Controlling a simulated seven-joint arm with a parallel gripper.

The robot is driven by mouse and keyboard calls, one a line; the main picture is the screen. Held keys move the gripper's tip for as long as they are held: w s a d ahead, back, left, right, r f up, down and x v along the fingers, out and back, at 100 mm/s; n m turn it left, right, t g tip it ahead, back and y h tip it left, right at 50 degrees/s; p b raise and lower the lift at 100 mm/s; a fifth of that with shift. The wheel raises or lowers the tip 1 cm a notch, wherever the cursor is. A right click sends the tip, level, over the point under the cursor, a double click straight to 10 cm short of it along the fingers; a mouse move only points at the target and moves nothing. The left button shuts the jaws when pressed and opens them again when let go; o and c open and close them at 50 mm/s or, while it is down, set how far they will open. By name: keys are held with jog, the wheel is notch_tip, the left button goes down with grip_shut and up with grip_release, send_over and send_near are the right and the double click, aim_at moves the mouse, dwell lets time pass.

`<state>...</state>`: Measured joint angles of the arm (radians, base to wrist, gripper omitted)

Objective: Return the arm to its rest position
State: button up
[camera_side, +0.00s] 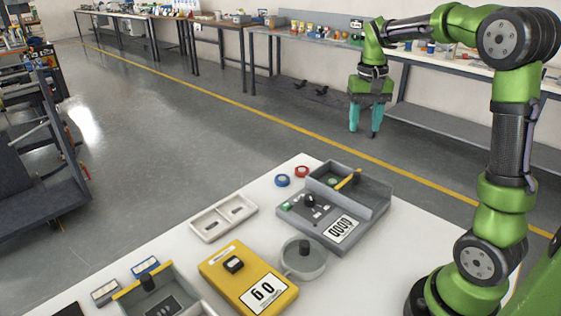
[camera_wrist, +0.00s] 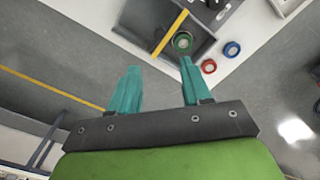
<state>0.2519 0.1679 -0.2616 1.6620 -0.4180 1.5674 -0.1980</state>
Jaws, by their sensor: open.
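My gripper (camera_side: 365,131) hangs from the green arm at the upper right of the side view, pointing down, high and beyond the far edge of the white table. Its two teal fingers are apart with nothing between them. The wrist view also shows the spread fingers (camera_wrist: 158,78), with grey floor and the table's edge past them. The gripper touches nothing. In the wrist view, the right fingertip overlaps the picture near a green roll in a grey tray.
Benches line the wall.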

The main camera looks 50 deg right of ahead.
notch_tip(320, 180, up, 2)
dwell(0.5)
jog(key=s+a+n+t+y, duration=0.1)
jog(key=s+a, duration=0.4)
jog(key=a, duration=0.5)
jog(key=s+a+f+n+t+y, duration=0.1)
jog(key=s+a+n+t, duration=0.3)
jog(key=a, duration=0.7)
jog(key=shift+s+t, duration=0.75)
jog(key=shift+t, duration=0.35)
